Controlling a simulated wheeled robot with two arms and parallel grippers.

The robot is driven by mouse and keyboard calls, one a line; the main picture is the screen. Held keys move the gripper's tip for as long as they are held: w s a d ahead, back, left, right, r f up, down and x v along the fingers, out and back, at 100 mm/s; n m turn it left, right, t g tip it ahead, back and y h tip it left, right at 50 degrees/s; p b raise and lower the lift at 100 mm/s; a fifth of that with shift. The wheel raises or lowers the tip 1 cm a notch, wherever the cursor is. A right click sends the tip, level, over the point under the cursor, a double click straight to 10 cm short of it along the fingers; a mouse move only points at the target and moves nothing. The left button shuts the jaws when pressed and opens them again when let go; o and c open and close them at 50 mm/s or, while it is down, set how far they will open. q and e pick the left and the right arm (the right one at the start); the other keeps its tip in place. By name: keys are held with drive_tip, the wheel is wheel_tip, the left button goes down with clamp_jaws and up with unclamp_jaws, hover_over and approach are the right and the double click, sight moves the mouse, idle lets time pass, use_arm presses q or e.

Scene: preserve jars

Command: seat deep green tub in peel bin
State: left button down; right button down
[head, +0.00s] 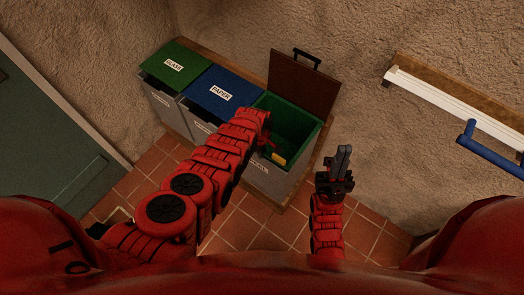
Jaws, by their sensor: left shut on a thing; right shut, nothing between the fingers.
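The open bin with a raised brown lid (304,83) stands at the right end of the bin row; its front label is too small to read. Deep green walls (296,121) show inside its opening, which I take to be the deep green tub; I cannot tell how deep or level it sits. My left gripper (267,145) is over the bin's left side, mostly hidden by my own arm. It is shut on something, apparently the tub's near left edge. My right gripper (340,160) is shut and empty, to the right of the bin.
A green-lidded glass bin (170,68) and a blue-lidded paper bin (222,92) stand left of the open bin. A small yellow thing (279,159) shows in the open bin. A white rail (450,105) and blue handle (490,152) are at right. Tiled floor (238,230) is clear.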

use_arm(q)
drive_tip(key=shift+w+f+b, duration=0.1)
drive_tip(key=shift+f+b, duration=0.2)
drive_tip(key=shift+b, duration=0.05)
drive_tip(key=shift+f+b, duration=1.55)
idle(2.3)
drive_tip(key=c, duration=0.7)
unclamp_jaws()
